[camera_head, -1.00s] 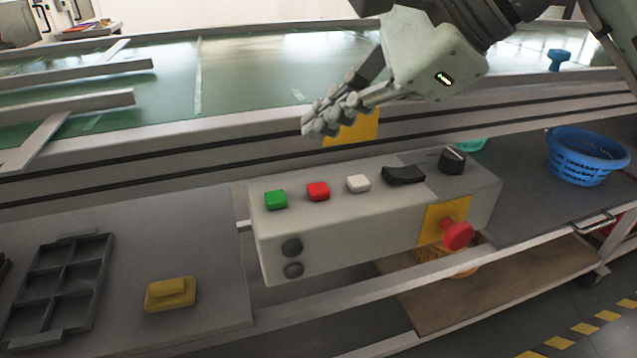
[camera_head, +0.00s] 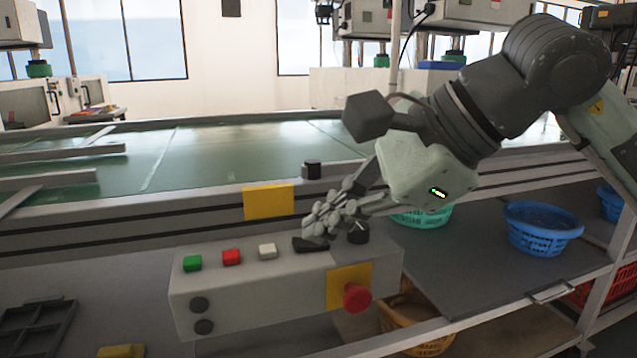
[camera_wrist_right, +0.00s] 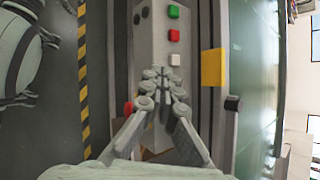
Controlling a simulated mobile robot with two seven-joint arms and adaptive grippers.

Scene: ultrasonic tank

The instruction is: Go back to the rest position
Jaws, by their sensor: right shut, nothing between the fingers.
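My right gripper (camera_head: 328,217) is shut and empty. My left gripper is in neither view.
A red emergency knob (camera_head: 356,297) sticks out of the box front. A blue basket (camera_head: 541,232) and a green basket (camera_head: 424,216) stand on the grey shelf to the right. A yellow plate (camera_head: 268,202) is on the rail behind. The green conveyor (camera_head: 230,155) lies beyond.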

